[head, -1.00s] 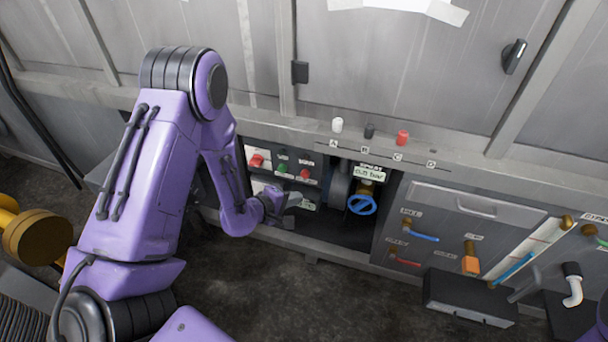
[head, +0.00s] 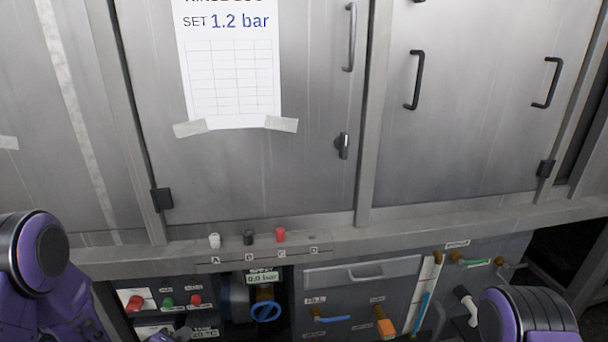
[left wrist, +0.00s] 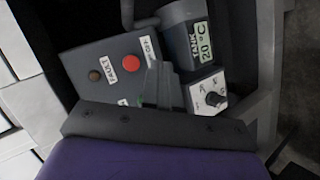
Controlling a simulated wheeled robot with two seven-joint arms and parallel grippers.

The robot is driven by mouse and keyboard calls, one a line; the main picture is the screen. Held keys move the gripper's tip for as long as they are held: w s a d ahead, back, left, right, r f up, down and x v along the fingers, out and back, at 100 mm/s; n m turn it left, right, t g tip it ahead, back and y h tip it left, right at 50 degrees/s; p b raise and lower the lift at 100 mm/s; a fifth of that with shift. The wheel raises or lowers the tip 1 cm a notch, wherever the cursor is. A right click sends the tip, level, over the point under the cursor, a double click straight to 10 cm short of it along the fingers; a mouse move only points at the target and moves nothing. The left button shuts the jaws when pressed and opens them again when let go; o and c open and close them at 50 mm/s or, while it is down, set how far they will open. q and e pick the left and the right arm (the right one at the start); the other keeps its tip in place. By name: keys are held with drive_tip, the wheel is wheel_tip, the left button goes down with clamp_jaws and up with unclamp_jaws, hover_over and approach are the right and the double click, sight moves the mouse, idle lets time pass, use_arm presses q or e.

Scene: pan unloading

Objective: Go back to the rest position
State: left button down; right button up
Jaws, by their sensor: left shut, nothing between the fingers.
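My left arm (head: 40,285) is bent at the lower left of the head view. Only a sliver of its far end shows at the bottom edge there. In the left wrist view my left gripper (left wrist: 161,84) is shut and empty, its fingers pointing at a control panel. A red round button (left wrist: 131,62) and a dark knob on a white plate (left wrist: 213,96) lie on either side of the fingers; I cannot tell whether they touch anything. Part of my right arm (head: 525,315) shows at the lower right of the head view; its gripper is out of the picture.
A ledge (head: 340,240) carries white, black and red knobs. Below it are a blue handwheel (head: 265,311), a display (head: 262,278) and a drawer front (head: 360,272) with small valves. Grey cabinet doors (head: 300,100) with handles rise above; a taped paper sheet (head: 230,85) hangs there.

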use_arm(q)
drive_tip(key=s+d+f+m+g+y, duration=0.1)
drive_tip(key=s+f+m+g+y, duration=0.2)
drive_tip(key=s, duration=0.6)
drive_tip(key=s+d+f+m+g, duration=0.1)
drive_tip(key=s+f+g, duration=0.2)
drive_tip(key=s+f, duration=0.45)
drive_tip(key=s+d+f+m+g+y, duration=0.1)
drive_tip(key=s+f+m+g+y, duration=0.15)
drive_tip(key=s, duration=0.75)
wheel_tip(320, 180, up, 13)
drive_tip(key=s+p, duration=0.1)
drive_tip(key=p, duration=1.3)
drive_tip(key=shift+a+r+h, duration=0.15)
drive_tip(key=shift+h, duration=0.3)
drive_tip(key=shift+g, duration=0.25)
